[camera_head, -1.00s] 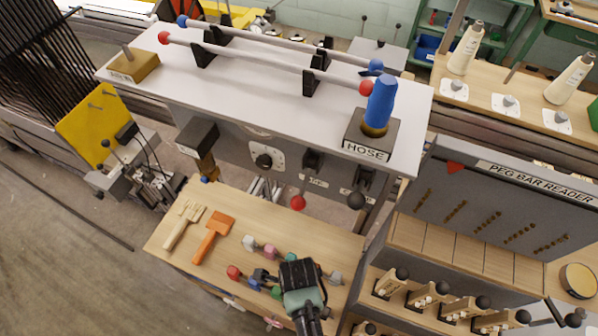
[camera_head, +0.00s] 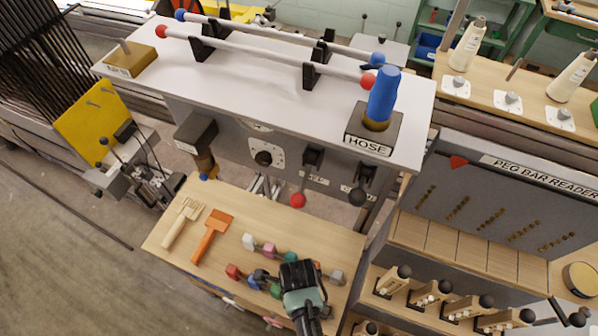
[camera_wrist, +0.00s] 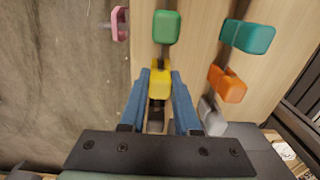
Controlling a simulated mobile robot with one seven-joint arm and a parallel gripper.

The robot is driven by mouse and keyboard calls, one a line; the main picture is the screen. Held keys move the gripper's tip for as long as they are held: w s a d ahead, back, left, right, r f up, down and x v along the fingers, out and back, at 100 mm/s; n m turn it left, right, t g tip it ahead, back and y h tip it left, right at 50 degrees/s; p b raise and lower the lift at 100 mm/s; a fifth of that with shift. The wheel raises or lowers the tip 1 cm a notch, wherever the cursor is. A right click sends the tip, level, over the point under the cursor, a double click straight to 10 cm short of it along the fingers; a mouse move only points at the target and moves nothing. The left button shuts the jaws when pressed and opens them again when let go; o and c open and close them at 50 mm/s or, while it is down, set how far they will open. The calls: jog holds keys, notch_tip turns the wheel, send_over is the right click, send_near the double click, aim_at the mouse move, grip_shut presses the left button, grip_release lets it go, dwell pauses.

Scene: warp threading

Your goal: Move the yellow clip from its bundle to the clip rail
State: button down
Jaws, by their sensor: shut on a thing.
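The yellow clip (camera_wrist: 160,78) is between the blue fingers of my gripper (camera_wrist: 166,92) in the wrist view, and the gripper is shut on it. In the head view, my gripper (camera_head: 300,268) is over the front right part of the wooden table and hides the yellow clip. Green (camera_wrist: 166,27), teal (camera_wrist: 248,37), orange (camera_wrist: 228,84) and grey (camera_wrist: 212,116) clips lie near it in the wrist view. A pink clip (camera_wrist: 117,23) shows at the table's edge. I cannot make out which part is the clip rail.
A grey bench (camera_head: 270,85) with rods and a hose block stands behind. The peg bar reader (camera_head: 500,190) stands close at right.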

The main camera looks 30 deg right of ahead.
jog(key=shift+f, duration=0.1)
jog(key=c, duration=0.6)
grip_release()
jog(key=shift+o, duration=0.2)
notch_tip(320, 180, up, 13)
